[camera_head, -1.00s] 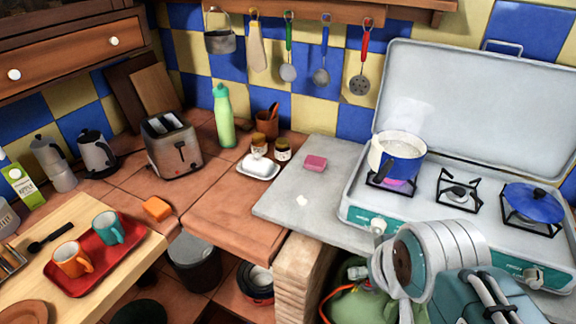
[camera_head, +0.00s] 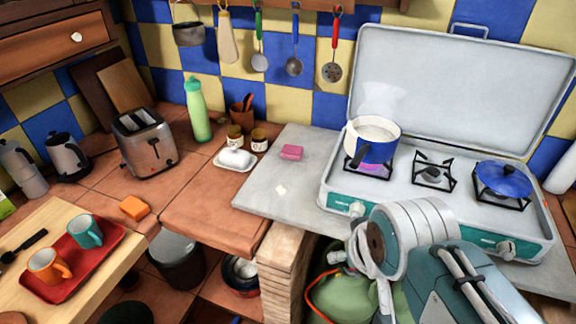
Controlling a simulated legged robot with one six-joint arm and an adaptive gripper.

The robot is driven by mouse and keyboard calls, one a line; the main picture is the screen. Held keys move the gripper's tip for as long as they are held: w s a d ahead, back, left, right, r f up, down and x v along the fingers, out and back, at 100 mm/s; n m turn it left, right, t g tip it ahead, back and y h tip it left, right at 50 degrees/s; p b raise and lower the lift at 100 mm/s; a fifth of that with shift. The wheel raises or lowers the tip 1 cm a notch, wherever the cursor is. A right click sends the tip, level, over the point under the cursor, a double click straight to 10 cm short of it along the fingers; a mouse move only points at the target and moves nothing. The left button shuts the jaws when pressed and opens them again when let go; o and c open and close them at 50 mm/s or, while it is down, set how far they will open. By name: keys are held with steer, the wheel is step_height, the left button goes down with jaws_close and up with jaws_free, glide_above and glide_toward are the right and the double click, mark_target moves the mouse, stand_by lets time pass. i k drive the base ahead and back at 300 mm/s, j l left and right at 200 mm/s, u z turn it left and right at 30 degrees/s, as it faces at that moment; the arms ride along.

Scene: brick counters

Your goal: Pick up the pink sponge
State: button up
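The pink sponge (camera_head: 291,152) lies flat on the grey stone slab (camera_head: 262,193), left of the stove and right of the small jars. Nothing touches it. My arm shows at the lower right, in front of the stove's front edge. My gripper's fingers are not clearly visible, so I cannot tell whether they are open or shut. The arm is well apart from the sponge, nearer to me and to the right.
A white butter dish (camera_head: 235,160), jars (camera_head: 259,140) and a green bottle (camera_head: 198,110) stand left of the sponge. The slab's front is mostly clear.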

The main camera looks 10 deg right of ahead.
mark_target(289, 151)
steer(key=i+j+z, duration=0.2)
steer(key=j, duration=0.2)
steer(key=j+z, duration=0.2)
steer(key=j, duration=0.2)
steer(key=i+j+z, duration=0.1)
steer(key=j+z, duration=0.15)
steer(key=j, duration=0.2)
